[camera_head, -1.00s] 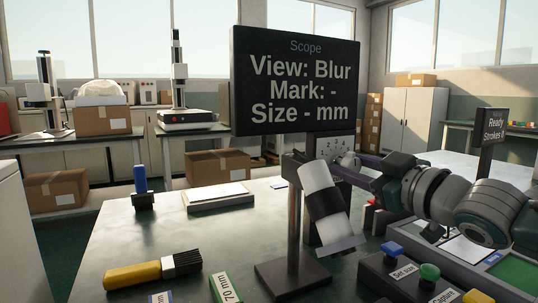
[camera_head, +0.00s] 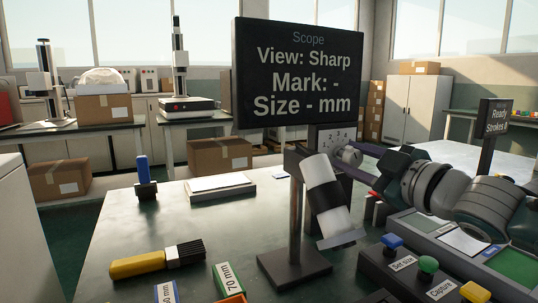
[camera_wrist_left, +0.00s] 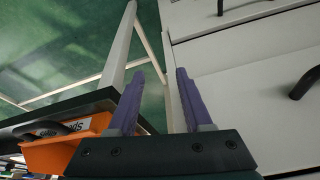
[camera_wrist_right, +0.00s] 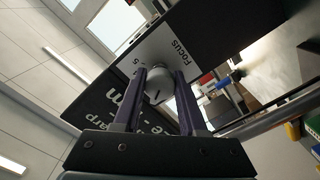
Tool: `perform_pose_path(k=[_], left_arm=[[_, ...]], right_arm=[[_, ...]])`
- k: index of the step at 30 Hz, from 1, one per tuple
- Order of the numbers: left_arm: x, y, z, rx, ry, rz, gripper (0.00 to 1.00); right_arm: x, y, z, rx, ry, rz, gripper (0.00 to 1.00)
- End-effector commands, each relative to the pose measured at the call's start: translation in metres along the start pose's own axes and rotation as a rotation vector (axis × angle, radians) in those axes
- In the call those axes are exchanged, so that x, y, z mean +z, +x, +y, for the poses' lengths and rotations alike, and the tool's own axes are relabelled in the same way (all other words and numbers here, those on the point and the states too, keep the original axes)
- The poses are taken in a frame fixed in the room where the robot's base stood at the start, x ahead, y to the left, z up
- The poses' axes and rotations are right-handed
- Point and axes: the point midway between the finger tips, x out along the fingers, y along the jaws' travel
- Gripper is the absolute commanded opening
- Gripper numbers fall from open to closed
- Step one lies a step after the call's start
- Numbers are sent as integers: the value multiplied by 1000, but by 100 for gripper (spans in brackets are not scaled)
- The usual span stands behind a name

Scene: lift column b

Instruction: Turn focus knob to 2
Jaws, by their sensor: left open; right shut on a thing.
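The grey focus knob (camera_head: 347,155) sits on a pale dial plate (camera_head: 326,139) on the scope stand, partly hidden by my fingers. The screen (camera_head: 300,75) above it reads "View: Sharp", "Mark: -", "Size - mm". My right gripper (camera_head: 362,166) comes in from the right and is shut on the knob. In the right wrist view the knob (camera_wrist_right: 157,86) lies between the purple fingers, beside a plate marked "FOCUS"; I cannot read which number it points to. My left gripper (camera_wrist_left: 161,72) shows only in the left wrist view, open and empty near drawer fronts.
A white and black scope tube (camera_head: 326,198) hangs from the stand below the knob. A control box with Set size (camera_head: 392,241) and Capture (camera_head: 428,265) buttons stands in front. A yellow brush (camera_head: 155,261) lies left. An orange bin (camera_wrist_left: 65,150) is near my left gripper.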

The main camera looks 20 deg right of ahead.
Motion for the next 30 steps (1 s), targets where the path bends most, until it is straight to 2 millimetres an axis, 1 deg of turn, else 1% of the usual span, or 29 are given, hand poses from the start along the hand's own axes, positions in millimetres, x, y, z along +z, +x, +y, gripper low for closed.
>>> perform_pose_path(k=[5,6,13,20,23,26,30], left_arm=[[0,0,-1,-4,5,-1,50],[0,0,-2,-5,6,-1,50],[0,0,-2,-5,7,-1,50],[0,0,-2,-5,6,-1,50],[0,-1,-2,-5,6,-1,50],[-1,-4,-1,-3,4,-1,50],[-3,-10,0,0,0,0,50]], right_arm=[[0,0,0,0,1,1,0],[0,0,0,0,1,1,44],[0,0,0,0,1,0,70],[0,0,0,0,1,0,71],[0,-3,0,-1,2,0,71],[0,-12,0,-2,3,-1,71],[0,-34,0,-4,3,-2,71]])
